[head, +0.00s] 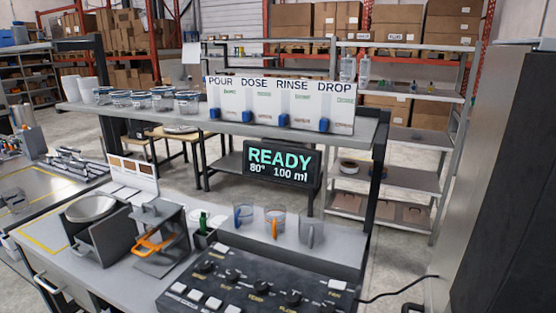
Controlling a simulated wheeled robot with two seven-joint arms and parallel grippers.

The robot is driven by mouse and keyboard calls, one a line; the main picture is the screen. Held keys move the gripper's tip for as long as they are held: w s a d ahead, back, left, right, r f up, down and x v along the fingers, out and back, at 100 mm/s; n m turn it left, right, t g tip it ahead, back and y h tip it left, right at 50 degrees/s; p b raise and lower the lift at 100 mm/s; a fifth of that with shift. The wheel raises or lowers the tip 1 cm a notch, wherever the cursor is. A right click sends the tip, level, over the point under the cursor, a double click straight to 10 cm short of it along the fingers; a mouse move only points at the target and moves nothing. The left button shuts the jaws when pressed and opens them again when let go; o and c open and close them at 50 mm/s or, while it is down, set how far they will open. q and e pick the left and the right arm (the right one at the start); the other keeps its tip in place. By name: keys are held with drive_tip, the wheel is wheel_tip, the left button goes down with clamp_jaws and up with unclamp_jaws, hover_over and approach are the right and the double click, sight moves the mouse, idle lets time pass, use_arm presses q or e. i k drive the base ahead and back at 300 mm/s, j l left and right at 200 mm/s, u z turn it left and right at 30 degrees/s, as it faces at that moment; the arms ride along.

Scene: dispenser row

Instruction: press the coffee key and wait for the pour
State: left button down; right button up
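A black control panel (240,278) lies at the bottom centre, with several dark knobs and pale keys. A group of pale keys (195,295) sits at its front left, and a single pale key (337,284) at its right. The key labels are too small to read, so I cannot tell which one is the coffee key. A black display (282,164) above reads READY, 80°, 100 ml. Clear jugs with a blue handle (243,217) and an orange handle (275,219) stand behind the panel, beside a grey-handled one (311,233). Neither of my grippers is in view.
An upper shelf (180,117) carries lidded jars (163,98) and a white sign board (280,103) reading POUR, DOSE, RINSE, DROP, with blue levers. A grey stand with an orange part (152,242) is left of the panel. A dark cabinet (510,190) stands at far right.

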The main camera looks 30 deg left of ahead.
sight(179, 287)
drive_tip(key=u, duration=2.1)
drive_tip(key=i+j, duration=0.1)
drive_tip(key=i, duration=0.15)
drive_tip(key=i+j, duration=0.1)
drive_tip(key=i, duration=0.2)
